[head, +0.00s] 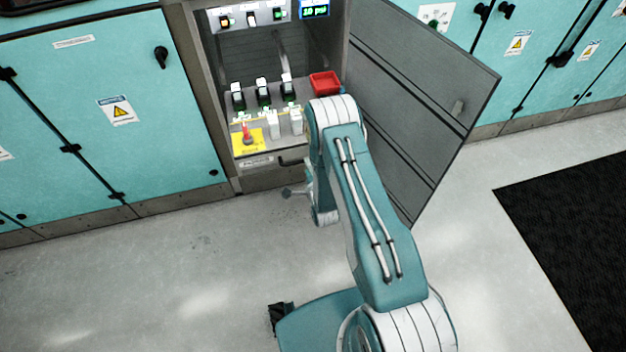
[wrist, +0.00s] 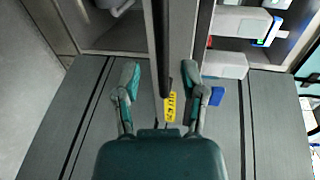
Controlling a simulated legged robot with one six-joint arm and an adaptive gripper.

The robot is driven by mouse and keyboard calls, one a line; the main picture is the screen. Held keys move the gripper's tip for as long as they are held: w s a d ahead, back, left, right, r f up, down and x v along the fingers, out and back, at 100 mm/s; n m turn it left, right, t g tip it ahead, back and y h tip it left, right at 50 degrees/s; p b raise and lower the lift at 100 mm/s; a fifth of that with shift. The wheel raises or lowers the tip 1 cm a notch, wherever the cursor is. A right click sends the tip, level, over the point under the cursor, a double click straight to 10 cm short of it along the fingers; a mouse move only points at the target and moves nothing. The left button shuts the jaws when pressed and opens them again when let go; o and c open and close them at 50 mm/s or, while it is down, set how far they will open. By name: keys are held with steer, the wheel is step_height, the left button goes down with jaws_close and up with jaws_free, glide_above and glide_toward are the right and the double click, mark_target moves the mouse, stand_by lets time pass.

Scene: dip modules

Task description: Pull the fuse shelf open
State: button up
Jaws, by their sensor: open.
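In the wrist view the handle (wrist: 162,60) is a dark upright bar beside a yellow label (wrist: 170,107). My gripper (wrist: 165,92) is open and empty, one finger on each side of the front panel and handle. The remaining gap to the handle in depth is unclear. In the head view my gripper (head: 298,190) is low in front of the shelf.
The cabinet door (head: 415,85) stands wide open to the right of my arm. Closed teal cabinets (head: 100,130) stand to the left. The floor (head: 150,270) in front is clear.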

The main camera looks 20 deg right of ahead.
steer(key=v, duration=0.7)
steer(key=shift+s, duration=0.45)
steer(key=w+r+n+g, duration=0.2)
steer(key=r+n, duration=0.2)
steer(key=r, duration=1)
steer(key=w+r+n+g, duration=0.1)
steer(key=r+n+g, duration=0.3)
steer(key=r, duration=0.9)
steer(key=s+r+n+g, duration=0.2)
steer(key=s+r+n, duration=0.3)
steer(key=s, duration=0.9)
steer(key=s+r+n+g, duration=0.2)
steer(key=s+r+n, duration=0.3)
steer(key=s+r, duration=0.6)
steer(key=s, duration=0.3)
steer(key=shift+a, duration=0.3)
